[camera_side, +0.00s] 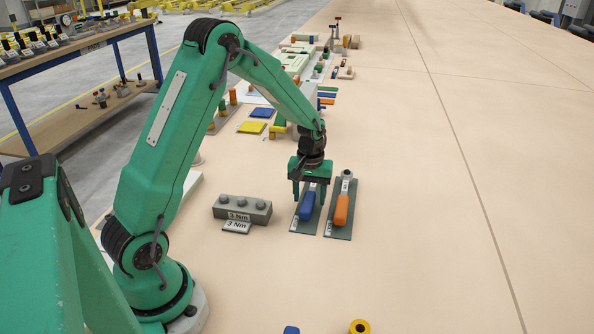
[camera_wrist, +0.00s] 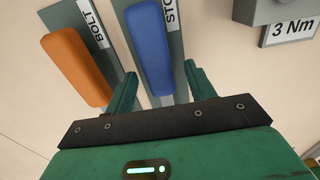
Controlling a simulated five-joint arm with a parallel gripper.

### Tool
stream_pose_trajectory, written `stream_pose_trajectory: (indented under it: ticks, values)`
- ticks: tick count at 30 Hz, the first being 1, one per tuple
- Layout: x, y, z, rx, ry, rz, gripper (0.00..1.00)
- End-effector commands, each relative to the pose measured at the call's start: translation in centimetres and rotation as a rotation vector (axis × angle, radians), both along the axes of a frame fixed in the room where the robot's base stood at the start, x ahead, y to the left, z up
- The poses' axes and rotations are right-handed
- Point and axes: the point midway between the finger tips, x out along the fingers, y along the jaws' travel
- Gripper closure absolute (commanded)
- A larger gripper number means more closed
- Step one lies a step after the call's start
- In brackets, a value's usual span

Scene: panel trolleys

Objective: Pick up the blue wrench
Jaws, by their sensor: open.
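The blue wrench (camera_side: 307,206) lies on a dark grey-green plate (camera_side: 300,228) on the table. Its blue handle (camera_wrist: 148,40) runs up the middle of the wrist view, beside a label of which "STO" shows. My gripper (camera_side: 309,199) points down over the far part of this wrench and hides some of it. In the wrist view my gripper (camera_wrist: 160,84) is open, with one finger on each side of the near end of the blue handle. I see gaps between fingers and handle. How high the fingertips are above the plate is hard to tell.
An orange-handled wrench (camera_side: 342,209) lies on its own plate just right, labelled "BOLT" in the wrist view (camera_wrist: 77,66). A grey block (camera_side: 243,208) marked "3 Nm" stands left. A yellow roll (camera_side: 360,326) lies at the near edge. The table's right side is clear.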

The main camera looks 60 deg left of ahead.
Motion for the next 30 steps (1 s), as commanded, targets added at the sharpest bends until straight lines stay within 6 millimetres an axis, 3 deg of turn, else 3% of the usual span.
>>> stream_pose_trajectory:
  ticks: [4,18,20,27,30]
  values:
    - [-0.04,-0.01,-0.8,0.0,0.001,0.0,0.45]
    - [-0.02,-0.01,-0.82,0.0,0.0,0.0,0.45]
    - [-0.02,-0.01,-0.81,0.0,0.0,0.0,0.53]
    - [-0.02,-0.01,-0.81,0.0,0.0,0.0,1.0]
    - [-0.02,-0.01,-0.81,0.0,0.0,0.0,1.0]
